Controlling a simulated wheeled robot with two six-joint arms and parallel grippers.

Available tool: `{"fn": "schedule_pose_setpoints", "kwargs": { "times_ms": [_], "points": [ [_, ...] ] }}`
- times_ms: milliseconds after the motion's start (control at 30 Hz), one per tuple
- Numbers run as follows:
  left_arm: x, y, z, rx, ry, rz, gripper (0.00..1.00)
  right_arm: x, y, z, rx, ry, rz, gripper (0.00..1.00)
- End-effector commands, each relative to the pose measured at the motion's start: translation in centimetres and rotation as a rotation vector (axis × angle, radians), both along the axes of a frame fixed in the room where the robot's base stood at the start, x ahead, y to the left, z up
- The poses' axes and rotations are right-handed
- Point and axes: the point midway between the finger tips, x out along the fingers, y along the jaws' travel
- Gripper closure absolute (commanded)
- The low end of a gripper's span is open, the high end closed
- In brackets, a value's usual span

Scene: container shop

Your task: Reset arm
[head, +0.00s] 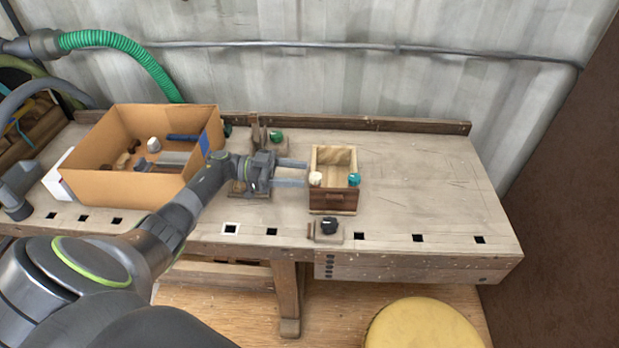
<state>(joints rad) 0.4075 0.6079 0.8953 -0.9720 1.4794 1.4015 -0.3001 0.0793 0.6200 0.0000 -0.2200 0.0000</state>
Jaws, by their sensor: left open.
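My left gripper (291,173) reaches in from the left over the workbench (420,180). Its two fingers point right and stand apart, with nothing visible between them. The fingertips are just left of a small wooden box (334,197). I cannot tell whether they touch it. The box is open at the top. A white knob (315,179) and a teal knob (354,179) show at its front corners. My right gripper is not in view.
A cardboard box (122,185) with tools and small items stands at the bench's left. A black knob on a small block (328,228) sits at the front edge. A green knob (276,136) is behind my gripper. The bench's right side is clear. A yellow round stool (422,325) stands in front.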

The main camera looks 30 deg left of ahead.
Motion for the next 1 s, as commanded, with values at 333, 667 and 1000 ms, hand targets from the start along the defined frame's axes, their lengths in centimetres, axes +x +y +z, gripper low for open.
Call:
{"fn": "schedule_pose_setpoints", "kwargs": {
  "times_ms": [333,667,1000],
  "points": [
    [-0.9,2.3,0.0,-0.001,0.001,-0.001,0.52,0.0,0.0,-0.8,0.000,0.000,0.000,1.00],
    [-0.9,2.2,0.0,-0.001,0.001,-0.001,0.52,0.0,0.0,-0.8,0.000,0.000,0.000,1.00],
    [-0.9,2.2,2.5,-0.001,0.000,-0.001,0.52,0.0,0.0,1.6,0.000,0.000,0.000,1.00]
  ]
}}
